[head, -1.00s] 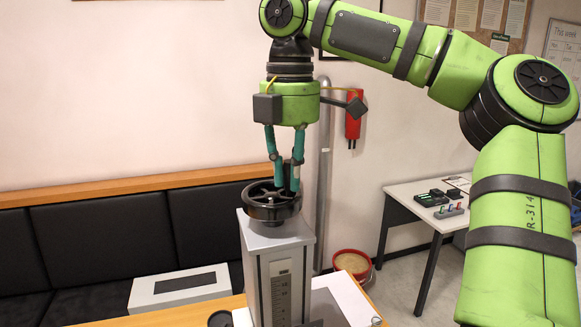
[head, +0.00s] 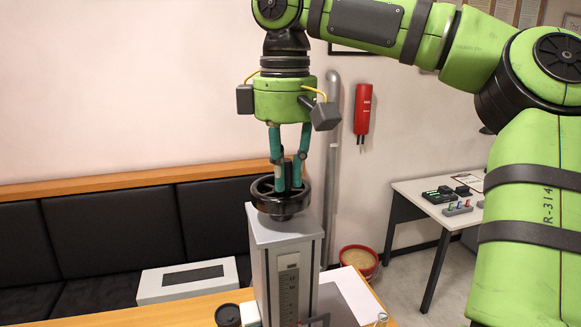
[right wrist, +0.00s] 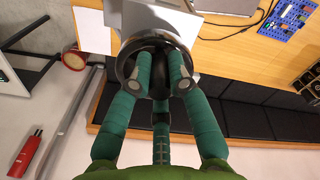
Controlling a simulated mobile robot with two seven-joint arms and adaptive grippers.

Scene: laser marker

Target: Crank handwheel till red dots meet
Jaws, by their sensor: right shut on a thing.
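The black handwheel (head: 265,204) lies flat on top of the grey column (head: 262,236) of the laser marker. My right gripper (head: 288,186) reaches down from above, its teal fingers closed on the handwheel's crank grip inside the rim. In the right wrist view the fingers (right wrist: 160,85) come together over the handwheel (right wrist: 130,55) and hide most of the grip. I cannot make out any red dots. My left gripper is not in view.
A wooden table (head: 205,313) carries the column, a white sheet (head: 345,290) and a dark round cup (head: 228,314). A grey-white box (head: 155,286) stands behind at the left. A side table (head: 420,200) and a red bucket (head: 358,259) are at the right. The air left of the column is clear.

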